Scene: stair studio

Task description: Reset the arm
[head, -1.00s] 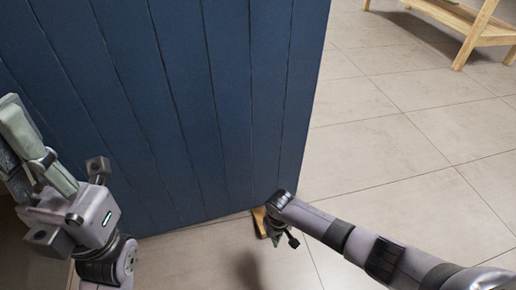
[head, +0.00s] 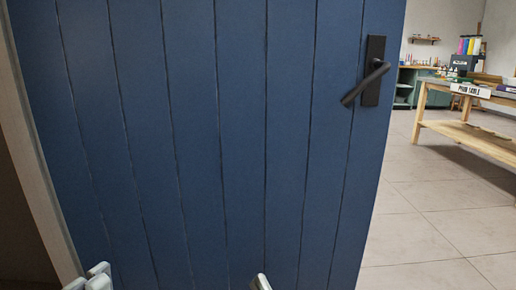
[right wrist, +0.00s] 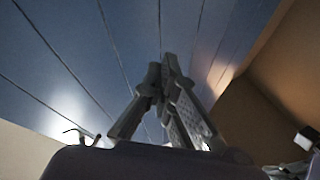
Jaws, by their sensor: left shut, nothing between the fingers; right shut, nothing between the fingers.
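My left gripper (head: 96,277) shows only its pale fingertips at the bottom left of the head view, in front of the blue door (head: 215,130). My right gripper (head: 260,282) shows only a small tip at the bottom edge, right of the left one. In the right wrist view, the right gripper's fingers (right wrist: 169,75) meet at their tips, with nothing between them. The blue plank door also shows behind them there (right wrist: 90,60). Both grippers are shut and empty. The arms are hidden in the head view.
The door fills most of the head view, with a black lever handle (head: 372,75) near its right edge. A pale frame post (head: 38,170) stands at left. A wooden table (head: 470,130) with a sign stands beyond. Tiled floor (head: 420,215) is clear at right.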

